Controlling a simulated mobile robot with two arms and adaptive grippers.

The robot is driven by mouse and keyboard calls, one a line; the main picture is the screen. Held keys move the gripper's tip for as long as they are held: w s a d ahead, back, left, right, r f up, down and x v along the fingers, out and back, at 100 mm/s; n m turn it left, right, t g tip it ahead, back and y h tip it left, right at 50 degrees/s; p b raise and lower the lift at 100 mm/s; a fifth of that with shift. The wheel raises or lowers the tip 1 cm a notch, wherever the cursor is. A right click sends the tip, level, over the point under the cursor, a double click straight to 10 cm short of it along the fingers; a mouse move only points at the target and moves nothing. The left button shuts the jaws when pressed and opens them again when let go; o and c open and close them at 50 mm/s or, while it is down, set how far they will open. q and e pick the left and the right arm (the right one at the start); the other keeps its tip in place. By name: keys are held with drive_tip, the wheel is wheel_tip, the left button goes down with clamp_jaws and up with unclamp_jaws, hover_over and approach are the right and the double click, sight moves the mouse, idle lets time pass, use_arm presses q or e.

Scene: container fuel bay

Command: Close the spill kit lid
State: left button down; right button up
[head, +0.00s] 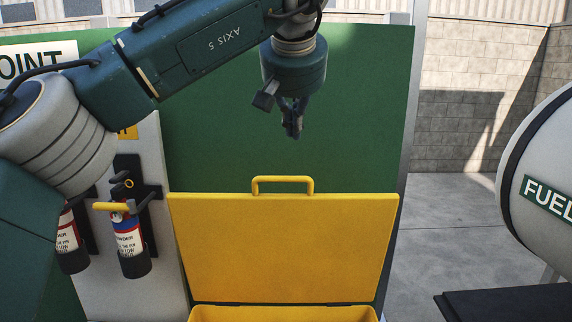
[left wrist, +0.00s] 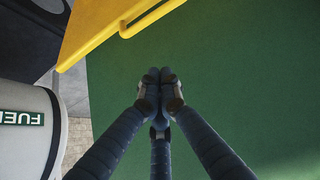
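The yellow spill kit lid (head: 284,245) stands raised and open in the head view, with a yellow handle (head: 283,180) on its top edge. Below it shows a strip of the yellow spill kit box (head: 284,314); the rest is cut off by the frame. My left gripper (head: 292,133) hangs above the handle in the picture, apart from it. In the left wrist view the fingertips (left wrist: 159,85) meet with nothing between them. The lid (left wrist: 95,25) and its handle (left wrist: 150,18) show at the top of that view. My right gripper is in neither view.
A green panel (head: 230,120) stands behind the lid. Fire extinguishers (head: 133,240) hang at the left. A pale fuel tank (head: 540,190) stands at the right, above a dark surface (head: 510,303). Paved ground (head: 440,230) is clear between panel and tank.

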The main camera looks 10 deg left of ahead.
use_arm(q)
drive_tip(key=a, duration=0.1)
drive_tip(key=p, duration=0.3)
hover_over(291, 193)
drive_tip(key=shift+w+a+f, duration=0.1)
drive_tip(key=shift+w+f, duration=0.1)
drive_tip(key=shift+f, duration=1.85)
drive_tip(key=shift+w+a+f, duration=0.1)
drive_tip(key=shift+w+f, duration=0.05)
drive_tip(key=shift+f, duration=1.85)
drive_tip(key=shift+s+f, duration=0.1)
drive_tip(key=shift+s, duration=0.35)
drive_tip(key=shift+w+d+f, duration=0.1)
drive_tip(key=shift+d, duration=0.1)
